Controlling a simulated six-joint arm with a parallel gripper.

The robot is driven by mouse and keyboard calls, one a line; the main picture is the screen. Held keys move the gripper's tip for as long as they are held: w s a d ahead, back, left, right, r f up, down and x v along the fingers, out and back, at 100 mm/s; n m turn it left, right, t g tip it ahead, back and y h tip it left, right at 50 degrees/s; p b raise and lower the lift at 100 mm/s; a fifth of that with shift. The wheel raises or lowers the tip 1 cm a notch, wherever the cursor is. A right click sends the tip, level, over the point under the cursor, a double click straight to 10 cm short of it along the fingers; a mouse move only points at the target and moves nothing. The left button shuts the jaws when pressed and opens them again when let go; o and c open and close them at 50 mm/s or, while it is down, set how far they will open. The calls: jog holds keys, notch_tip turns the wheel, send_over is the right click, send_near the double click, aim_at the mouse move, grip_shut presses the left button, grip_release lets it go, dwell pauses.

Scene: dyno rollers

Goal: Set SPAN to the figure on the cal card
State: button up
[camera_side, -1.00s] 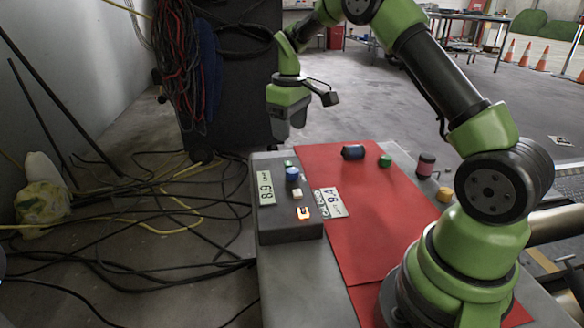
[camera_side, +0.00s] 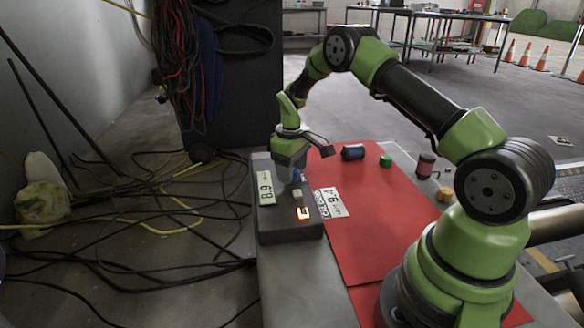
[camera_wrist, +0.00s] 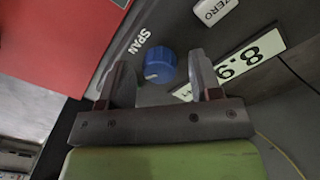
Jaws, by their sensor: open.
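The SPAN knob, a blue knob (camera_wrist: 160,66) with a pale pointer mark, sits on the grey box (camera_side: 290,230) beside the printed word SPAN. In the side view it is mostly hidden by my gripper (camera_side: 291,172). My gripper is open and points down close over the knob. In the wrist view the two fingers of my gripper (camera_wrist: 162,80) stand on either side of the knob, with gaps visible; I see no contact. The display (camera_side: 266,188) reads 8.9, and it also shows in the wrist view (camera_wrist: 240,62). The cal card (camera_side: 331,202) reads 9.4.
A white ZERO button (camera_wrist: 214,9) is near the knob.

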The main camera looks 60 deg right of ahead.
jog(key=c, duration=0.9)
jog(key=shift+c, duration=0.2)
jog(key=shift+m, duration=0.4)
jog(key=m, duration=0.4)
jog(key=shift+m, duration=0.3)
jog(key=m, duration=0.4)
jog(key=shift+m, duration=0.7)
jog(key=o, duration=0.9)
